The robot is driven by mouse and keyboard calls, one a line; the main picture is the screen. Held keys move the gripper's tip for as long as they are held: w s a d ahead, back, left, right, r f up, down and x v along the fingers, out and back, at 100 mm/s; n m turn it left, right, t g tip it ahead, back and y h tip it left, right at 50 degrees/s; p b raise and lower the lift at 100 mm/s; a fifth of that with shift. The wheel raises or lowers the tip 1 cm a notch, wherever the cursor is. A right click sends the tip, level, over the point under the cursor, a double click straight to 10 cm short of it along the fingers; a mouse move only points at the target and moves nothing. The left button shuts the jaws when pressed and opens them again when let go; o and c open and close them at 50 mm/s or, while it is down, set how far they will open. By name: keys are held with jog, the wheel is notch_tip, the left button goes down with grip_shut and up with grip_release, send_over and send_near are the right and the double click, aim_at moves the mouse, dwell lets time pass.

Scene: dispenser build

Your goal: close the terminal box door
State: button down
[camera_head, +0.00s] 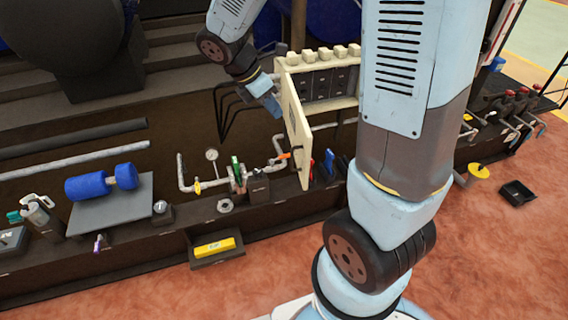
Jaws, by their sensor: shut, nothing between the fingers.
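The terminal box (320,82) is a cream box with dark modules inside and several pale knobs along its top. Its cream door (296,122) stands open, swung out toward me from the box's left side. My gripper (275,108) is at the left of the door, close to its outer face; I cannot tell whether it touches. The gripper looks shut and empty. My arm hides the right part of the box.
A blue dumbbell-shaped part (100,183) lies on a grey plate at the left. The reddish floor in front is mostly clear.

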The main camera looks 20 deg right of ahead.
jog(key=w+a+f+n+h, duration=0.2)
jog(key=a+f+n, duration=0.2)
jog(key=f+n, duration=0.45)
jog(key=w+a+f+n+h, duration=0.2)
jog(key=w+a+f+n, duration=0.15)
jog(key=f+n, duration=0.5)
jog(key=d+f+m, duration=0.1)
jog(key=d+f, duration=0.7)
jog(key=d, duration=0.3)
jog(key=shift+s+f, duration=0.3)
jog(key=shift+s, duration=0.1)
jog(key=shift+d, duration=0.1)
